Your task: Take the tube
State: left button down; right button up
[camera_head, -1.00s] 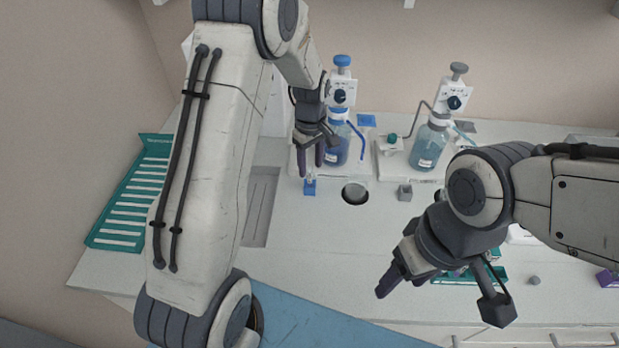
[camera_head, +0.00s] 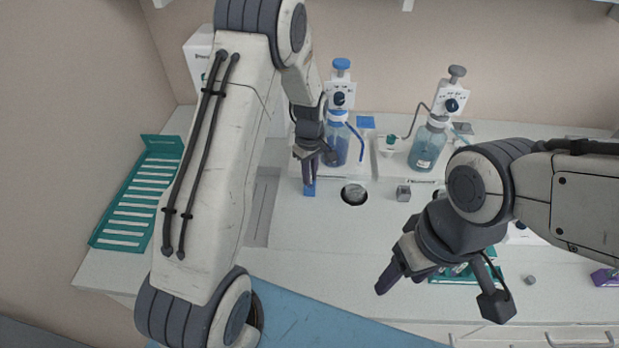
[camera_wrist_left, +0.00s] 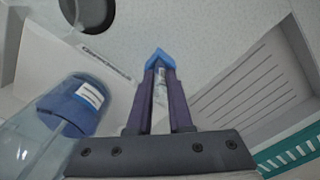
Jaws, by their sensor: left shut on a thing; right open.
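The tube (camera_wrist_left: 161,93) is a slim clear tube with a pale label, seen in the left wrist view between my left gripper's purple fingers. My right gripper (camera_head: 388,275) is open and empty over the front of the worktop.
A blue-capped bottle (camera_head: 337,140) stands close beside my left gripper; another bottle (camera_head: 427,146) is further right. A teal rack (camera_head: 139,200) is at the left, another (camera_head: 470,272) near my right gripper.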

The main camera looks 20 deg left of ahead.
pick_arm(q)
jog(key=shift+r, duration=0.1)
jog(key=shift+w+r+b, duration=0.1)
jog(key=shift+r+b, duration=0.25)
jog(key=shift+r, duration=0.25)
notch_tip(320, 180, up, 2)
jog(key=shift+r+b, duration=0.2)
jog(key=shift+b, duration=0.3)
jog(key=s+d+r+b, duration=0.2)
jog(key=d+r, duration=0.5)
jog(key=d, duration=0.4)
jog(key=shift+d+b, duration=0.25)
jog(key=shift+b, duration=0.25)
jog(key=shift+s+r, duration=0.1)
jog(key=shift+s, duration=0.05)
